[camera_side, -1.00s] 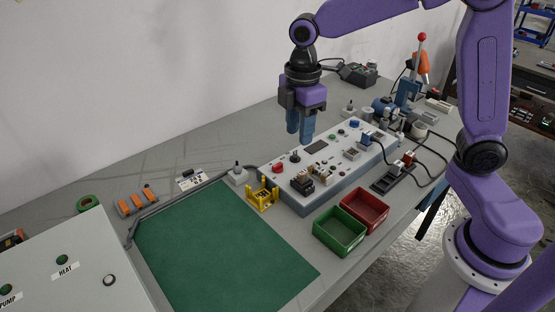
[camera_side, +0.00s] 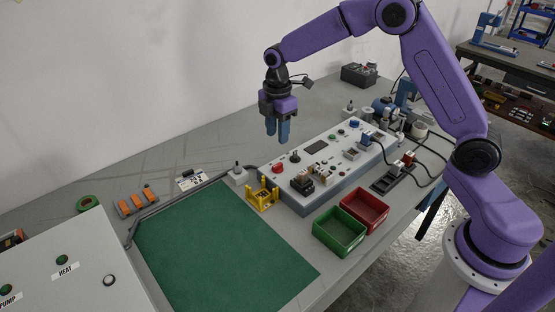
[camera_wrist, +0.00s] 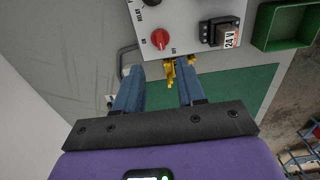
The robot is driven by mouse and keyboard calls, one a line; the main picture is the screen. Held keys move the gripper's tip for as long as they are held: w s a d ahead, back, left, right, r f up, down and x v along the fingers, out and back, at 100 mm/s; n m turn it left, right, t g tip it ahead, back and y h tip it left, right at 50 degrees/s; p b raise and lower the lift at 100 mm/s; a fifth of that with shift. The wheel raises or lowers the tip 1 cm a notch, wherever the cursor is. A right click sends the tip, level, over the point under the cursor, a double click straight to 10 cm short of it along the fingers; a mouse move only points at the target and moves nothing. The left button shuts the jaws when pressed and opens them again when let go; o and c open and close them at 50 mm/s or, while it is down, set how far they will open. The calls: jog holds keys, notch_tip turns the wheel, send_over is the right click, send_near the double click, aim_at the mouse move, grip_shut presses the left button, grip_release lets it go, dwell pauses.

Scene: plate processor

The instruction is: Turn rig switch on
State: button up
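The rig switch looks to be the red rotary knob (camera_side: 277,168) at the near left end of the grey control box (camera_side: 325,200). In the wrist view the red knob (camera_wrist: 160,39) sits between small ON and OFF marks; I cannot tell which one it points to. My gripper (camera_side: 277,140) hangs above the knob, fingers down, apart from it. In the wrist view my gripper's (camera_wrist: 161,65) two blue fingers are spread with nothing between them, and the knob lies just past the fingertips.
A black knob (camera_side: 295,157) is beside the red one. A black 24 V block (camera_side: 302,183) stands on the box. A yellow holder (camera_side: 263,195) stands left of it. Green (camera_side: 338,250) and red (camera_side: 380,224) bins sit in front. The green mat (camera_side: 215,245) is clear.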

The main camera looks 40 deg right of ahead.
aim_at(277, 165)
notch_tip(277, 165, down, 10)
jog(key=shift+f, duration=0.1)
jog(key=shift+c, duration=0.3)
grip_shut()
